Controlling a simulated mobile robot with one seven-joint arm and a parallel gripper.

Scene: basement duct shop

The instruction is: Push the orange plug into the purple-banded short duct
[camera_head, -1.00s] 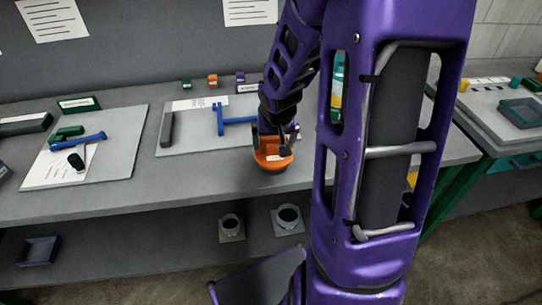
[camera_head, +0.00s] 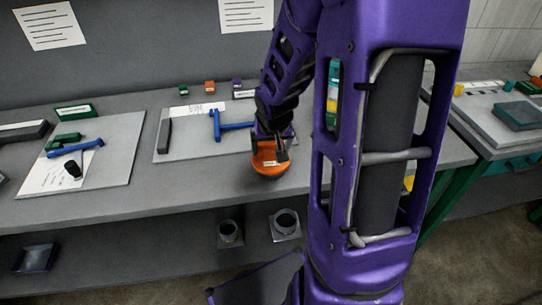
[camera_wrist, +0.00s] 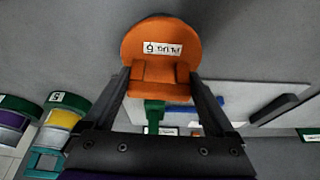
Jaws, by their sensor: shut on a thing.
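The orange plug (camera_head: 268,160) is a round disc with a white label and a raised grip block. My gripper (camera_head: 272,146) is shut on that block and holds the plug near the front edge of the middle bench. The wrist view shows the plug (camera_wrist: 160,42) between my two fingers (camera_wrist: 160,76), its labelled face toward the camera. A purple-banded duct (camera_wrist: 12,122) shows at the left edge of the wrist view, partly cut off, apart from the plug. A yellow-banded duct (camera_wrist: 62,117) stands beside it. In the head view my arm hides most of the ducts.
The grey bench (camera_head: 200,188) carries a board with a blue tool (camera_head: 232,125) and a dark bar. A left board (camera_head: 115,170) holds blue and green tools. Two flanged collars, left (camera_head: 230,232) and right (camera_head: 286,222), sit on the lower shelf. The bench front is mostly clear.

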